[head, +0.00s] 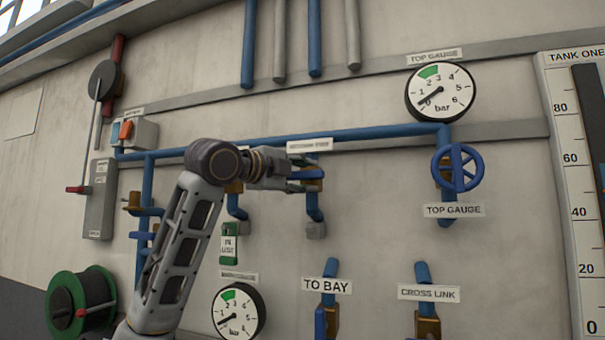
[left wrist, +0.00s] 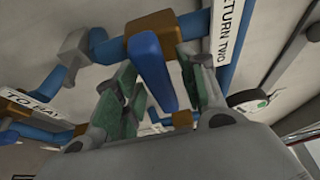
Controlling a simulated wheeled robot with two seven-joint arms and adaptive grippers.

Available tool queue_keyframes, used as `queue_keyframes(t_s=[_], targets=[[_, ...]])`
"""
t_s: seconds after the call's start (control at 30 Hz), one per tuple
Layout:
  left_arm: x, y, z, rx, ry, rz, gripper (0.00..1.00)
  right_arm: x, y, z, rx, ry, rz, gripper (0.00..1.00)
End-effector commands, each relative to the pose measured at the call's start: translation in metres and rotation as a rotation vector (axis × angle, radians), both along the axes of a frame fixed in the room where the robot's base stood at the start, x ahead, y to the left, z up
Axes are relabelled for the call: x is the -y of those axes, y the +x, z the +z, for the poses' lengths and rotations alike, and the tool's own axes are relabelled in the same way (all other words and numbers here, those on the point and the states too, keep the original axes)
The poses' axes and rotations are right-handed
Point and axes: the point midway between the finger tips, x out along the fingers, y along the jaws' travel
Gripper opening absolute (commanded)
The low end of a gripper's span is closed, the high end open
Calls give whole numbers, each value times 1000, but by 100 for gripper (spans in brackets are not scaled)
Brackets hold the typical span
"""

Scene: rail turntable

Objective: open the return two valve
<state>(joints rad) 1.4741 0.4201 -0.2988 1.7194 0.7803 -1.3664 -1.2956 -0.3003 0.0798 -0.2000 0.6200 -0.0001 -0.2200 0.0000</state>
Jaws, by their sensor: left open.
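The return two valve has a blue lever handle (left wrist: 152,68), seen large in the left wrist view on a brass-coloured body. Its sign, reading "RETURN TWO" (left wrist: 222,38), is beside it; in the head view the sign (head: 310,145) is above the valve. My left gripper (head: 306,181) reaches the valve from the left and partly hides it. In the left wrist view its two green-padded fingers are open, one on each side of the lever. A gap shows beside the lever; I cannot tell whether either finger touches it. My right gripper is not in view.
A blue pipe (head: 380,132) runs above the valve. A blue handwheel (head: 457,168) and the top gauge (head: 440,91) are to the right. To bay (head: 326,285) and cross link (head: 429,292) signs are below. A hose reel (head: 80,305) stands lower left.

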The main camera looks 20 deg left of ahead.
Motion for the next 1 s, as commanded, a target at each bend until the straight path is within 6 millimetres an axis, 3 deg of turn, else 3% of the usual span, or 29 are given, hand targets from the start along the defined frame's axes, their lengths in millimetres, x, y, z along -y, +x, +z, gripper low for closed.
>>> queue_keyframes(t_s=[0.33, 0.63, 1.0], targets=[[1, 2, -1, 0, 0, 0, 40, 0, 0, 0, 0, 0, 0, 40], [0, 2, -1, -1, 0, 0, 1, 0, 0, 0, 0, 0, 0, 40], [1, 2, -2, -4, -25, 0, 0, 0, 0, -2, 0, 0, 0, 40]])
